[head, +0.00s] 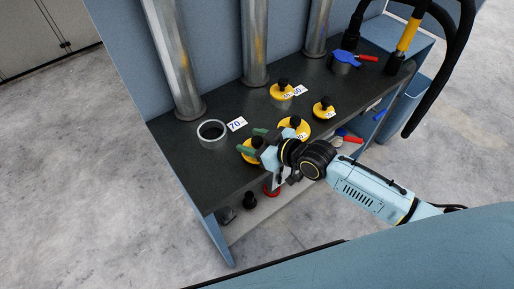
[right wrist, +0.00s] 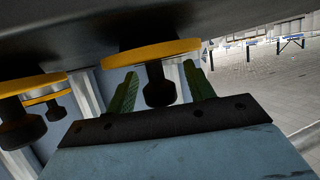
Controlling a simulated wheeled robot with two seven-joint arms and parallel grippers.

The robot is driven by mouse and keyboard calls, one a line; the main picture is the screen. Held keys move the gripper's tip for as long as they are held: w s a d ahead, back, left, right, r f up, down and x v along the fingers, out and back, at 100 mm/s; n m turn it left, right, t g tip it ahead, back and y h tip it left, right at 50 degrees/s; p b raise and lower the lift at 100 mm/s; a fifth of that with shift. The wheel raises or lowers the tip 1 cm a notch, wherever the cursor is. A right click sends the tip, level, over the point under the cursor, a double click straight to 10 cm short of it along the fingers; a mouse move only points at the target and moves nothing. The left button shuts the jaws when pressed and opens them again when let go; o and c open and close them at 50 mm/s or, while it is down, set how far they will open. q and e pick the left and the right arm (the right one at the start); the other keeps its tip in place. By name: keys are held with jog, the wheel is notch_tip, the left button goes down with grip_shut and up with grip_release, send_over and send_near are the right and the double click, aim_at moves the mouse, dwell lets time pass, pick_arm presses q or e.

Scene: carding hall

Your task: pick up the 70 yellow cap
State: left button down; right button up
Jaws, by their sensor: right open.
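Several yellow caps with black knobs are on the dark bench. The nearest yellow cap (head: 247,157) is at my right gripper (head: 262,143), partly hidden by its green fingers. In the right wrist view, which looks upside down, the black knob of a yellow cap (right wrist: 150,54) stands between the two open fingers (right wrist: 160,88), with gaps on both sides. I cannot read a number on this cap. A white card marked 70 (head: 237,124) lies beside an open grey ring (head: 212,133). My left gripper is not in view.
Another yellow cap (head: 300,123) sits just behind the gripper; a smaller one (head: 323,112) and one by a card (head: 281,94) are farther back. Metal columns (head: 175,60) rise from the bench (head: 185,150). A blue-topped pot (head: 345,58) stands at the back right.

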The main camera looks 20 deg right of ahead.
jog(key=shift+w+a+f, duration=0.1)
jog(key=shift+w, duration=0.05)
jog(key=c, duration=1.1)
jog(key=shift+c, duration=0.2)
jog(key=shift+r, duration=0.2)
